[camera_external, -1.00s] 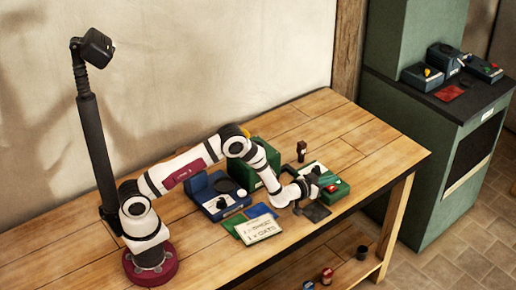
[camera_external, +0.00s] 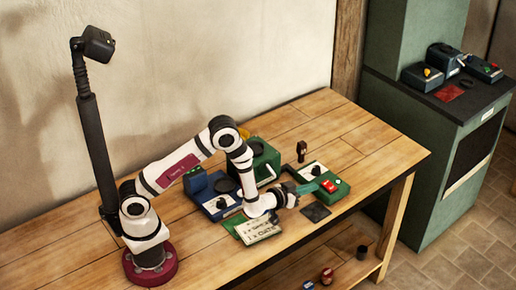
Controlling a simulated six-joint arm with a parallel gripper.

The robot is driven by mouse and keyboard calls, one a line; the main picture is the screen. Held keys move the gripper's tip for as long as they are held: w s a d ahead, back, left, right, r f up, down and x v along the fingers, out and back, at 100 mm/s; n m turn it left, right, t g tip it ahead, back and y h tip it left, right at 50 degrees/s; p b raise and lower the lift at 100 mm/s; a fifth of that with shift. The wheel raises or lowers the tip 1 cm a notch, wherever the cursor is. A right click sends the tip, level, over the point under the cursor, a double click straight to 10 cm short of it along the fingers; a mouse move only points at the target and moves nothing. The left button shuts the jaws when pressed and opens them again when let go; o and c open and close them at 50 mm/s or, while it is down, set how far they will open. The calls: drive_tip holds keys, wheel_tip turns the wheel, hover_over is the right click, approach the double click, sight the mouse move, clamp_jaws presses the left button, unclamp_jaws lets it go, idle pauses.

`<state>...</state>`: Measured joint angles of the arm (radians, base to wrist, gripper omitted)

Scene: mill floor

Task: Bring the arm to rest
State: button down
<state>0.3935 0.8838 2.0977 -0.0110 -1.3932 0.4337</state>
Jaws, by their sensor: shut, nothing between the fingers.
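My gripper (camera_external: 303,189) is at the end of my white arm, low over the wooden table (camera_external: 351,138). It is shut and empty, and points to the right toward a green box with a red part (camera_external: 329,186). I cannot tell whether the fingertips touch that box. My arm is bent, with its elbow raised above the table.
A blue device (camera_external: 213,203) and a green box (camera_external: 266,155) stand close to my forearm. A written card (camera_external: 257,229) lies under my wrist. A dark square (camera_external: 316,212) lies near the front edge. A small dark upright object (camera_external: 301,150) stands behind. The table's back right is clear.

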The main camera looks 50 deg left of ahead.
drive_tip(key=s+a+r+m+g+h, duration=0.2)
drive_tip(key=s+a+r+m+g, duration=0.1)
drive_tip(key=s+r+g, duration=0.4)
drive_tip(key=s+a+r+m+g+y, duration=0.1)
drive_tip(key=s+a, duration=0.3)
drive_tip(key=s, duration=0.6)
drive_tip(key=s+a+r+m+g+y, duration=0.1)
drive_tip(key=s+a+g, duration=0.3)
drive_tip(key=s, duration=0.7)
drive_tip(key=s+a+r+g+y, duration=0.1)
drive_tip(key=s+a, duration=0.4)
drive_tip(key=s, duration=0.6)
drive_tip(key=shift+r+m+g+y, duration=0.4)
drive_tip(key=shift+r+g, duration=0.45)
drive_tip(key=shift+g, duration=0.35)
